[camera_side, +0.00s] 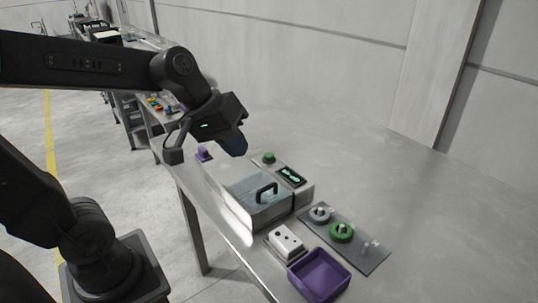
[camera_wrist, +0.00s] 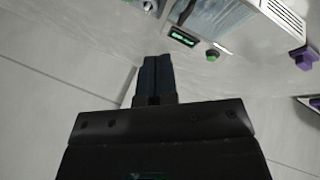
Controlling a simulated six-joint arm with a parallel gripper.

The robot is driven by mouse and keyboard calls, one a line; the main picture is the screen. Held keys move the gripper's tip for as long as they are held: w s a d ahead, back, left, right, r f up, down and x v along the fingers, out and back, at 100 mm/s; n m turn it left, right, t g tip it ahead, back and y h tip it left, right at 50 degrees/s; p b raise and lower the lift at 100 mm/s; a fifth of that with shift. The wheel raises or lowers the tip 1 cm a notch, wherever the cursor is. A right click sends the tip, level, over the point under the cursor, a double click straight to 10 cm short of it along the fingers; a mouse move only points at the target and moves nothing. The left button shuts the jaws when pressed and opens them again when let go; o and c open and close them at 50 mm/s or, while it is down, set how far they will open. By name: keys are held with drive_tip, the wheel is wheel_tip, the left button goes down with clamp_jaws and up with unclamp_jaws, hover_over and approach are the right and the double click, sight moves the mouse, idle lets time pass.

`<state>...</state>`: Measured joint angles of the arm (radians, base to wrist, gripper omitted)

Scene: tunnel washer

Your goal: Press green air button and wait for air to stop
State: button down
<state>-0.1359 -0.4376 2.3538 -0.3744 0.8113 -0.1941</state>
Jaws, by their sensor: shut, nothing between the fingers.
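The green air button (camera_side: 269,158) sits at the back end of the washer unit (camera_side: 246,212), behind a small display (camera_side: 291,175) with lit green characters. In the wrist view the green button (camera_wrist: 212,55) is up and to the right of my fingertips, next to the lit display (camera_wrist: 183,38). My gripper (camera_side: 238,148) is shut and empty, in the air to the left of the button in the side view. In the wrist view the shut fingers (camera_wrist: 155,62) point toward the washer and appear apart from the button. The washer has a clear lid with a black handle (camera_side: 266,190).
A purple button (camera_side: 204,154) stands at the washer's left end. A grey plate (camera_side: 372,257) with a green ring and other parts, a white block (camera_side: 286,241) and a purple tray (camera_side: 319,275) lie to the front right. The table behind is clear.

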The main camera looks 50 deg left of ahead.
drive_tip(key=w+a+n+h, duration=0.2)
drive_tip(key=w+a+n, duration=0.2)
drive_tip(key=w+n, duration=0.45)
drive_tip(key=n+t, duration=0.3)
drive_tip(key=n, duration=0.5)
hover_over(269, 155)
wheel_tip(269, 155, down, 5)
drive_tip(key=shift+s+m+y, duration=0.1)
drive_tip(key=shift+m+y, duration=0.15)
drive_tip(key=shift+y, duration=0.05)
drive_tip(key=shift+f, duration=4.4)
drive_tip(key=shift+f, duration=0.1)
drive_tip(key=shift+f, duration=0.3)
